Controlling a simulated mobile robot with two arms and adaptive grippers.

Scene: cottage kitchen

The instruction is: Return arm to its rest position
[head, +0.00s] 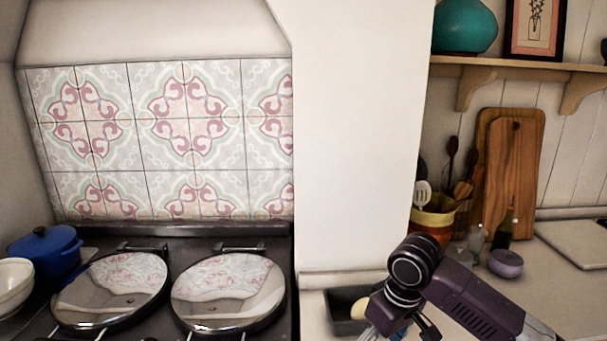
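My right arm comes in from the lower right, in dark purple and black. Its gripper (398,330) points down at the bottom edge of the head view, over the counter by a dark grey tray (343,322). The fingers are partly cut off by the frame, so I cannot tell whether they are open or hold anything. Something blue shows beside the fingers, too hidden to name. My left gripper is not in view.
A stove with two round shiny lids (228,290) and a blue pot (45,250) is on the left. A white pillar (350,140) stands mid-view. Right, a utensil pot (432,222), bottle (503,232), purple bowl (505,263) and cutting boards (512,165) stand on the counter.

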